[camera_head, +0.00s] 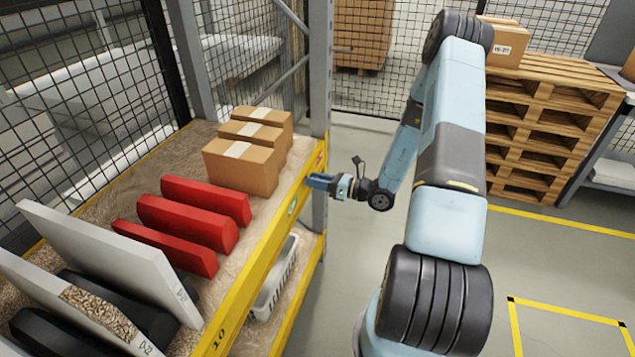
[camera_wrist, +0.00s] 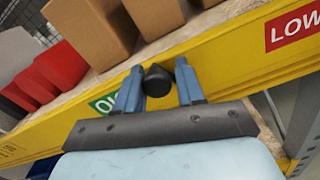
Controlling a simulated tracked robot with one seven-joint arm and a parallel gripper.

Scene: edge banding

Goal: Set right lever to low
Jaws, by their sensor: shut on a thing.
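The right lever shows as a black knob (camera_wrist: 157,80) in the wrist view, in front of the yellow shelf beam (camera_wrist: 220,62). My gripper (camera_wrist: 158,86) is shut on this knob, one blue finger on each side. The knob stands between a green label (camera_wrist: 104,104), partly hidden by my left finger and seeming to read OK, and a red LOW label (camera_wrist: 292,24) farther right. It is nearer the green one. In the head view my gripper (camera_head: 312,181) is at the beam's far end, and the knob cannot be made out there.
A grey upright post (camera_head: 320,60) rises at the beam's far end. A white basket (camera_head: 272,283) sits on the lower shelf. The floor right of the beam is open.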

